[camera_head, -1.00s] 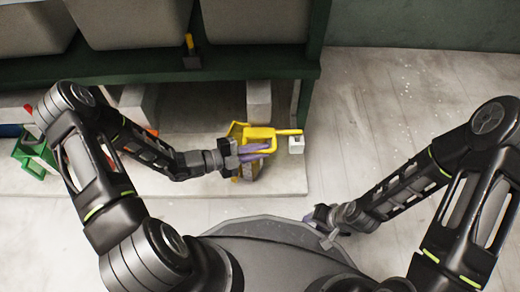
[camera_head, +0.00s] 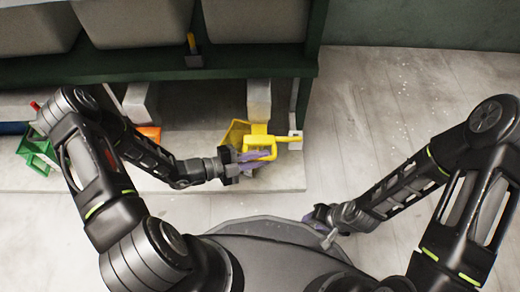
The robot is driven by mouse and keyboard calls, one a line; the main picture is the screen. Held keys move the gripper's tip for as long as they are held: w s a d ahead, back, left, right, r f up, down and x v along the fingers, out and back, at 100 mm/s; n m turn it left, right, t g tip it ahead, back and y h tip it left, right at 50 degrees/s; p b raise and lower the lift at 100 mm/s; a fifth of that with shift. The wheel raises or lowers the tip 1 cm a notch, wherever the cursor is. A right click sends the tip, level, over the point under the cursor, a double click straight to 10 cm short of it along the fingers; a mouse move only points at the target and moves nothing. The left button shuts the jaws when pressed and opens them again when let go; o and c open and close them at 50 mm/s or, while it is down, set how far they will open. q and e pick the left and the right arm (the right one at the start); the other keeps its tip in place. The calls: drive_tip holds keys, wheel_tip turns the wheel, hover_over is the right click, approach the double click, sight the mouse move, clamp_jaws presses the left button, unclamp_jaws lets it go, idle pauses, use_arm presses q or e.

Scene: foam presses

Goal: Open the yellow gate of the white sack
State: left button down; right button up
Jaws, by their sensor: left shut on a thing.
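A yellow part with a frame-like handle and a bar pointing right (camera_head: 284,138) is low in front of the green rack in the head view. A yellow plate (camera_head: 233,134) stands at its left. My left gripper (camera_head: 256,158), with purple fingers, is shut on the yellow handle, and its fingers cover part of it. My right gripper (camera_head: 322,217) is low over the floor, away from the yellow part; its finger gap is unclear. I cannot clearly pick out a white sack.
A dark green rack (camera_head: 250,62) with large grey bins (camera_head: 255,20) spans the top. Grey posts (camera_head: 259,100) stand under it on a pale slab. A green object (camera_head: 38,155) and an orange one (camera_head: 150,134) lie at left. The floor at right is clear.

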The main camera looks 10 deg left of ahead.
use_arm(q)
drive_tip(key=shift+s, duration=0.2)
drive_tip(key=shift+w, duration=0.1)
drive_tip(key=c, duration=1.4)
unclamp_jaws()
drive_tip(key=p+v, duration=0.2)
drive_tip(key=v, duration=0.5)
drive_tip(key=shift+s+a, duration=0.25)
drive_tip(key=shift+a, duration=0.1)
drive_tip(key=shift+r+p, duration=0.1)
drive_tip(key=shift+p, duration=0.2)
